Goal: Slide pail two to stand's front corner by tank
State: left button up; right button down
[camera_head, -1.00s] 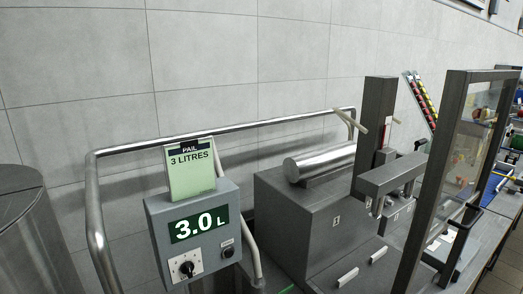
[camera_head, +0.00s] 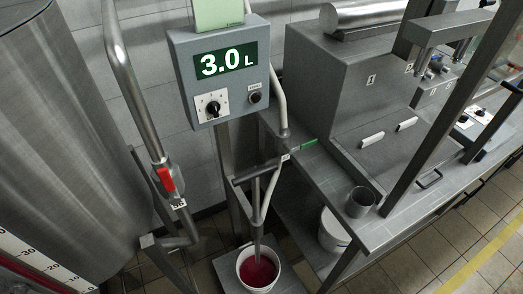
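A white pail with red liquid (camera_head: 258,270) is at the bottom centre, with a grey pipe end above or inside its mouth; I cannot tell which. It rests on a low grey stand (camera_head: 292,283), whose near edge is cut off by the frame. A second white pail (camera_head: 332,232) is on the lower shelf under the bench, partly hidden by the bench top. I can read no number on either pail. A large steel tank (camera_head: 70,130) fills the left side. Neither of my grippers is in view.
A grey box reading 3.0 L (camera_head: 225,65) is above the stand. A pipe with a red valve handle (camera_head: 165,179) runs beside the tank. A metal cup (camera_head: 360,203) stands on the bench's (camera_head: 385,235) front corner. Tiled floor (camera_head: 400,272) lies clear at lower right.

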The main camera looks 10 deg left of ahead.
aim_at(259, 279)
jog(key=k+j+u, duration=0.15)
jog(key=k, duration=0.8)
